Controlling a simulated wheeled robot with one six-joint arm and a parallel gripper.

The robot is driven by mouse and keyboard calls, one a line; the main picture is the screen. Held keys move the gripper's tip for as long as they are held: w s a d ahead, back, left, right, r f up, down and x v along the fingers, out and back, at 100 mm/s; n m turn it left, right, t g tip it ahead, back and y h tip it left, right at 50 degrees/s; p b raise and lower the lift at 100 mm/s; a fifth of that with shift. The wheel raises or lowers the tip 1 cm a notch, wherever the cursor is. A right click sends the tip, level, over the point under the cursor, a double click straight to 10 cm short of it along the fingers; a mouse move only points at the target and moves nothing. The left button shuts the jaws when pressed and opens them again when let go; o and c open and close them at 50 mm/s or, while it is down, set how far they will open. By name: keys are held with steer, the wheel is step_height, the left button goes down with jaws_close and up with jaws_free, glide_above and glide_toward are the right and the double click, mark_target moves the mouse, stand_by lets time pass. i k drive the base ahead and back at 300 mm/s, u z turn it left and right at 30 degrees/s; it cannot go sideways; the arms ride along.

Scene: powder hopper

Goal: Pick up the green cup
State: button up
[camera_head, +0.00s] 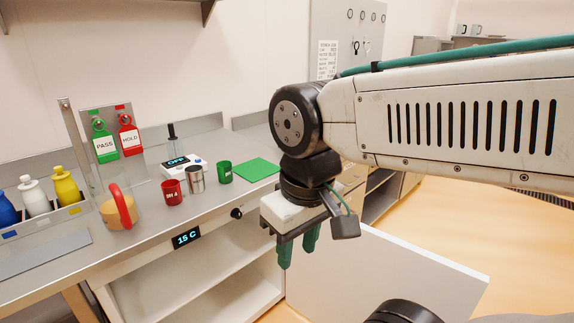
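The green cup (225,172) stands upright on the steel counter, right of a metal cup and left of a flat green mat (256,169). My gripper (297,258) points down in front of the counter's edge, to the right of the green cup and apart from it. Its two green fingers show a gap between them, with nothing visible held there.
A red cup (172,192) and a metal cup (196,179) stand left of the green cup. A device reading OFF (182,166) sits behind them. A tan container with a red handle (118,209) is further left. A white panel (385,278) stands below my gripper.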

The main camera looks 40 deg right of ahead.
mark_target(225, 172)
steer(key=z, duration=0.15)
steer(key=i, duration=1)
steer(key=z, duration=1.35)
